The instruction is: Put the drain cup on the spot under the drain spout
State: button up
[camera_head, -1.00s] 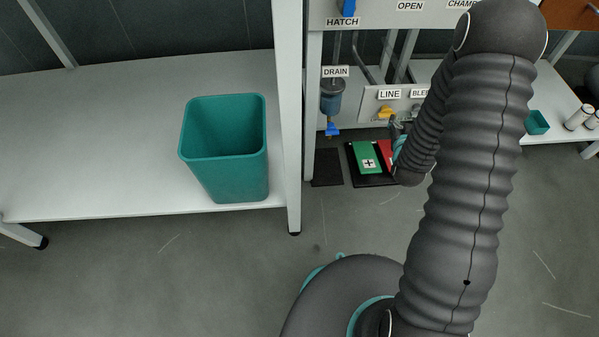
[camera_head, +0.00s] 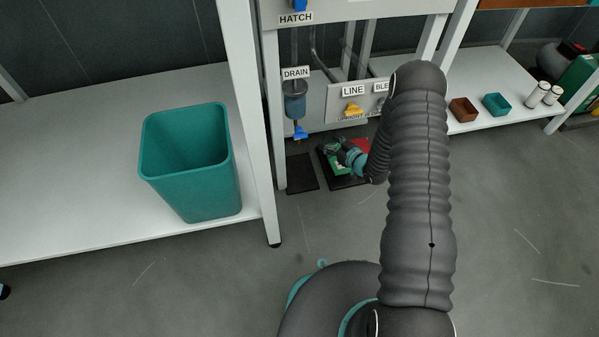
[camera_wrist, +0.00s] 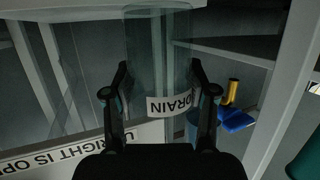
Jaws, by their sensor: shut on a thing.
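My gripper (camera_wrist: 160,68) is shut on a clear, see-through cup (camera_wrist: 158,35), which stands between its two dark fingers in the wrist view. In the head view my gripper (camera_head: 335,148) is low, right of the drain, over the tray with the green and red cards. The cup cannot be made out there. The drain (camera_head: 294,100) is a blue canister under the DRAIN label, with a blue handle (camera_head: 300,133) below it. The handle also shows in the wrist view (camera_wrist: 236,121), right of the cup, beside a brass piece. A black mat (camera_head: 302,174) lies bare on the floor below the drain.
The black tray (camera_head: 347,184) lies just right of the mat. A white frame post (camera_head: 252,130) and a table with a teal bin (camera_head: 195,190) stand left of it. A panel with a yellow LINE valve (camera_head: 353,109) is behind my gripper. The front floor is clear.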

jog(key=shift+s+a+f+b, duration=0.25)
jog(key=shift+s+a+f, duration=0.1)
jog(key=shift+a+f, duration=1.45)
jog(key=shift+s+a+f+b, duration=0.2)
jog(key=shift+s+a+f, duration=0.15)
jog(key=shift+a+f, duration=1.45)
jog(key=shift+s+a+f+b, duration=0.25)
jog(key=shift+s+a+f, duration=0.1)
jog(key=shift+a+f, duration=1.45)
jog(key=shift+f+b, duration=0.15)
jog(key=shift+b, duration=0.15)
jog(key=o, duration=1.1)
jog(key=shift+o, duration=0.2)
jog(key=shift+r+p, duration=0.25)
jog(key=shift+p, duration=0.05)
jog(key=p+v, duration=0.1)
jog(key=v, duration=1.1)
